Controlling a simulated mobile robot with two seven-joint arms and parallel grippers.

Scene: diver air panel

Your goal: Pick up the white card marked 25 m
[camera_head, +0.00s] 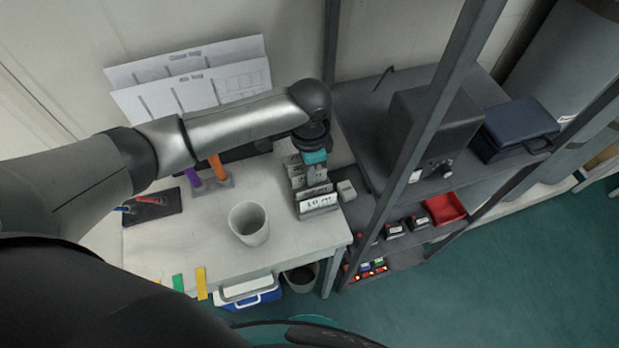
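A grey card rack (319,211) stands near the right end of the white table. It holds several white cards one behind another. The front card (318,200) carries dark marking too small to read surely, and I cannot tell which card is marked 25 m. My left arm reaches in from the left over the table. Its gripper (313,172), below a teal band, points down at the rear cards of the rack. The fingers are hard to make out against the cards, so I cannot tell whether they are open, shut or touching a card. My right gripper is out of view.
A white cup (249,223) stands left of the rack. Purple and orange handled items (208,176) stand in a holder behind it. A small grey block (346,190) sits right of the rack. A dark shelf unit (385,205) with an upright post stands close on the right.

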